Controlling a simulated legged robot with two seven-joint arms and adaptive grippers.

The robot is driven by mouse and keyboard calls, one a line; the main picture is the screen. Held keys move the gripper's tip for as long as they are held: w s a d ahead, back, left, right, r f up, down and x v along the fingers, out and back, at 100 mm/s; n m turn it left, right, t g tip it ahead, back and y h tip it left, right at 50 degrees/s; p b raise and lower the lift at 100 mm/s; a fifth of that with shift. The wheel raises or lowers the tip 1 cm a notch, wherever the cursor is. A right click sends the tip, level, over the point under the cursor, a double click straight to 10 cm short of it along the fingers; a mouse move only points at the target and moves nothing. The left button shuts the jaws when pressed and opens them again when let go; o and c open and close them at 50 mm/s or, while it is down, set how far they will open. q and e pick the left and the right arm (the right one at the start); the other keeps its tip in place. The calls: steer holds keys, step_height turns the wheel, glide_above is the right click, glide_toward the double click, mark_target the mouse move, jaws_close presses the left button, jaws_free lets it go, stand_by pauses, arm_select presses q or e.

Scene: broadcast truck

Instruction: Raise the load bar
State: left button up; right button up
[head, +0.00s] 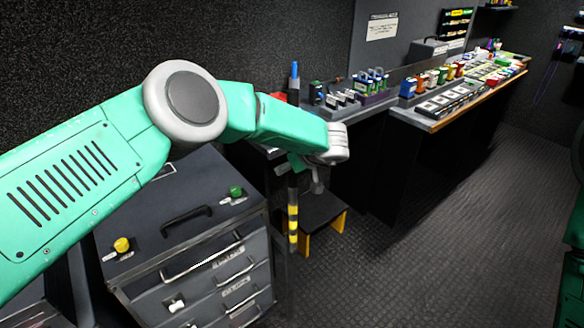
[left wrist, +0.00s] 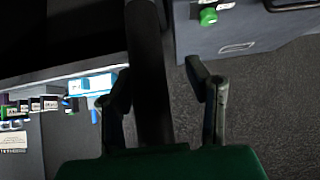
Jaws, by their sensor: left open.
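A dark upright bar with yellow and black bands (head: 293,215) hangs or stands by the right side of the grey drawer cabinet; it appears to be the load bar. My left gripper (head: 312,182) is beside its upper part, partly hidden by my wrist. In the left wrist view a dark bar (left wrist: 148,60) runs down between the two spread fingers of my left gripper (left wrist: 160,85). The fingers are open, and I cannot tell whether either touches it. A dark post with a blue top (head: 294,85) shows behind my arm; whether it is the same bar is hidden. My right gripper is out of view.
The grey drawer cabinet (head: 185,235) has a black handle, a yellow knob (head: 122,245) and a green knob (head: 236,191) on top. A low black step with yellow legs (head: 322,212) is close behind the bar. Equipment counters (head: 465,105) line the wall. Floor at right is clear.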

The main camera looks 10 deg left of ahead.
arm_select(q)
steer(key=shift+s+d, duration=0.1)
steer(key=shift+d, duration=0.2)
steer(key=v, duration=1.1)
steer(key=shift+s+d+r, duration=0.2)
steer(key=shift+s+r, duration=0.05)
